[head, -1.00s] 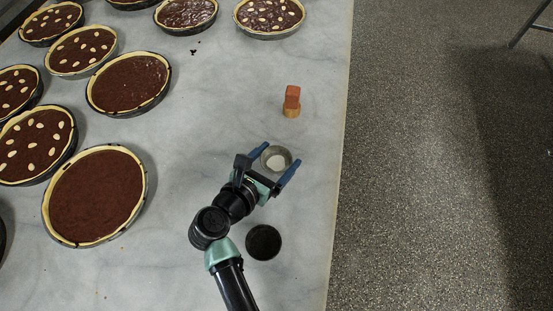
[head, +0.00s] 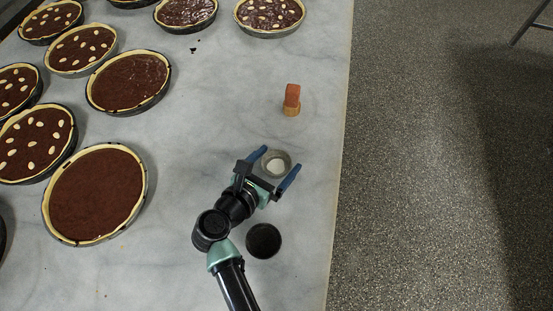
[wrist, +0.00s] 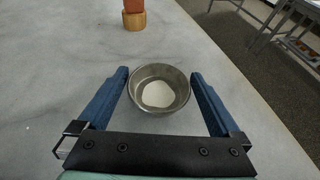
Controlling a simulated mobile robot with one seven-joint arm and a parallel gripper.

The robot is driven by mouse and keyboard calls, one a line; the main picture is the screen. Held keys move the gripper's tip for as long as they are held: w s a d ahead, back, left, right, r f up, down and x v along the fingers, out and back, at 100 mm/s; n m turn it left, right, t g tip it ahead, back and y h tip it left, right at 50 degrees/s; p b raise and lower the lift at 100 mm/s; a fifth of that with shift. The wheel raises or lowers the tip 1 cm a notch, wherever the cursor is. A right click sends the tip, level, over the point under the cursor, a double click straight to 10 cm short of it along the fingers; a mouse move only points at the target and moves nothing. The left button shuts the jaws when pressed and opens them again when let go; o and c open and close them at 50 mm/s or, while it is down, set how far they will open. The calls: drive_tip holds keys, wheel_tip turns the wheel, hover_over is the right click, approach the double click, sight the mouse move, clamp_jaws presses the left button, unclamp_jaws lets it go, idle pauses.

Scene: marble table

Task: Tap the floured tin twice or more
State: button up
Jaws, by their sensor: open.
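A small round metal tin (head: 286,158) with white flour on its bottom stands on the marble table. In the wrist view the tin (wrist: 160,72) sits upright between the tips of the two blue fingers. My gripper (head: 276,169) is open around it, with a narrow gap visible on each side in the wrist view (wrist: 158,90). Flour lies as a pale patch on the tin's floor.
A dark round tin (head: 263,241) stands near my forearm. A reddish block on a wooden base (head: 292,100) stands beyond the floured tin. Several chocolate tarts (head: 95,195) fill the left side. The marble table (head: 215,110) ends close on the right.

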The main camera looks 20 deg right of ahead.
drive_tip(key=b+v, duration=0.1)
drive_tip(key=v, duration=1.1)
drive_tip(key=shift+s+a+r, duration=0.2)
drive_tip(key=shift+s+a, duration=0.05)
drive_tip(key=shift+s, duration=0.1)
